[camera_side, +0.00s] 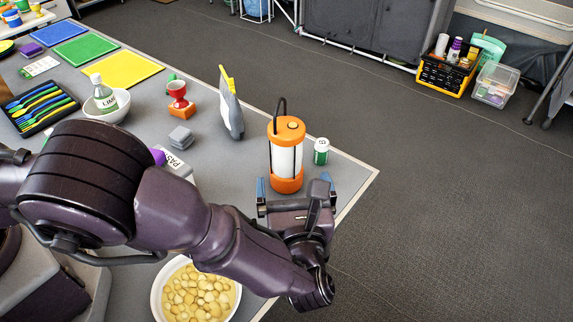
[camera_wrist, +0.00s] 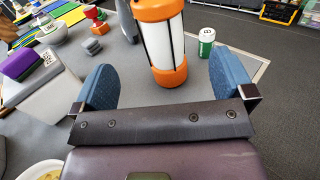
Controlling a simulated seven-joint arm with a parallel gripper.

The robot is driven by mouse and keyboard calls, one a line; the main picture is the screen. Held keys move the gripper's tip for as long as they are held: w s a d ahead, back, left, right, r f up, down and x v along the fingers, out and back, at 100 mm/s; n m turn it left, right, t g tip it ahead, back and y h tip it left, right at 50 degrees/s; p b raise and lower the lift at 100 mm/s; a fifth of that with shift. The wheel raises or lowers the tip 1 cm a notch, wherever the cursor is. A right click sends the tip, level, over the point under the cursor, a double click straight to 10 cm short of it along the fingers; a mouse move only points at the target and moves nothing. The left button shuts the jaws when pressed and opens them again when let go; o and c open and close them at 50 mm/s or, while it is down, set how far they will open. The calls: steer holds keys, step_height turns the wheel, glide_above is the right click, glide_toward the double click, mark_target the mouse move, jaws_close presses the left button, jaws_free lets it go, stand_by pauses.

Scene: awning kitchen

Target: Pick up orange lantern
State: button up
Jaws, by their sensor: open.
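The orange lantern (camera_side: 288,184) stands upright on the grey table near its right corner. It has an orange top and base, a white middle and a dark loop handle on top. In the wrist view the lantern (camera_wrist: 169,75) stands ahead of my fingers, its top cut off by the frame edge. My gripper (camera_side: 296,187) is open, its two blue fingertips on either side of the lantern's lower front in the side view. In the wrist view my gripper (camera_wrist: 165,85) has nothing between its fingers, and the lantern's base appears just beyond them. I cannot tell the exact gap.
A green-and-white jar (camera_side: 321,151) stands just right of the lantern. A grey pouch with a yellow clip (camera_side: 231,110) stands to its left. A bowl of yellowish pieces (camera_side: 196,290) is at the front. The table edge lies close on the right.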

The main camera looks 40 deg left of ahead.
mark_target(289, 148)
steer(key=x, duration=0.6)
steer(key=shift+w+a, duration=0.1)
steer(key=shift+a, duration=0.05)
steer(key=shift+r+x, duration=0.15)
steer(key=shift+x, duration=1.2)
steer(key=shift+r+x, duration=0.15)
steer(key=shift+x, duration=1.15)
steer(key=c, duration=1.6)
steer(key=shift+r, duration=0.1)
